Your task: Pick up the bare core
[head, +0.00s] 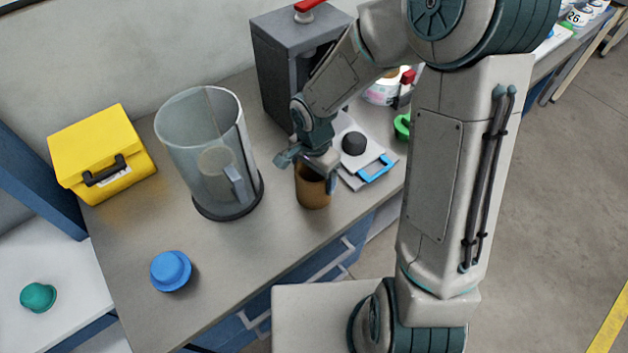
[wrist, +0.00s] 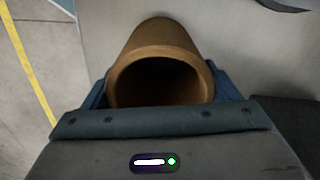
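The bare core (head: 313,190) is a brown, hollow cylinder near the right part of the grey bench, roughly upright. My gripper (head: 312,172) is at its upper end, with a finger on either side. In the wrist view the core (wrist: 158,52) lies between the blue finger pads, its open, dark end facing the camera. The pads of my gripper (wrist: 160,95) look to be against both its sides. I cannot tell whether its lower end touches the bench.
A clear container (head: 205,150) with a dark base stands left of the core. A grey device (head: 290,65) and a plate with a black knob (head: 354,144) are behind and right. A yellow box (head: 100,150) and a blue knobbed piece (head: 170,270) are left. The bench front is clear.

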